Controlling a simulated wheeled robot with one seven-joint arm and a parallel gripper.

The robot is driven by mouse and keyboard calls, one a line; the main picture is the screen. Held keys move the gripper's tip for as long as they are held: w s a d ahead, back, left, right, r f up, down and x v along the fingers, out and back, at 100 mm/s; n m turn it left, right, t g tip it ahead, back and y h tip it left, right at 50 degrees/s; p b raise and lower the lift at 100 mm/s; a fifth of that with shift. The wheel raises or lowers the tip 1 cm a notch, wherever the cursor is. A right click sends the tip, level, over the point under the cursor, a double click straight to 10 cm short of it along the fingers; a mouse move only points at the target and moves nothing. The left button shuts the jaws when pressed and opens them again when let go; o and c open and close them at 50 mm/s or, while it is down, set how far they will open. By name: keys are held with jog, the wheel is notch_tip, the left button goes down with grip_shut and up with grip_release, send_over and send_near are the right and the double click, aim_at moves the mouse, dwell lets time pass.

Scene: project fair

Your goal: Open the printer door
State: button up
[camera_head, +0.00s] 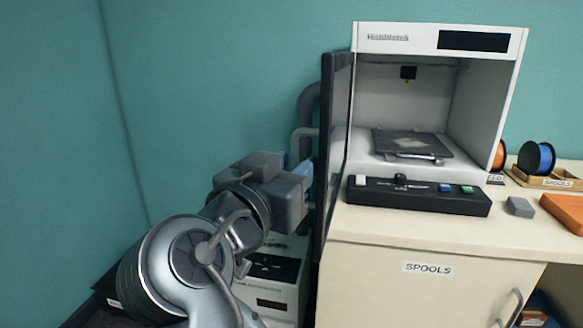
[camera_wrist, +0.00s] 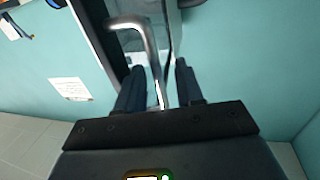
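The printer (camera_head: 432,40) is a white box-shaped machine on the bench, its front open to the chamber and bed. Its dark-framed door (camera_head: 337,150) stands swung out at the left side, seen nearly edge-on. My gripper (camera_head: 303,172) is at the outer side of the door, its fingertips partly hidden. In the wrist view, two dark blue fingers (camera_wrist: 160,85) stand apart. A silver bent handle (camera_wrist: 150,45) runs down between them, nearer the left finger. A gap shows at the right finger, so the gripper looks open around the bar.
Grey bent tubes (camera_head: 305,105) show behind the door. A black control panel (camera_head: 420,195) sits before the printer. A blue spool (camera_head: 536,158), a grey block (camera_head: 520,207) and an orange item (camera_head: 566,211) lie right. A white box (camera_head: 272,275) stands below my arm.

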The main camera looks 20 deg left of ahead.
jog(key=s+a+b, duration=0.1)
jog(key=s, duration=0.6)
jog(key=shift+s, duration=0.4)
jog(key=shift+a+f, duration=0.1)
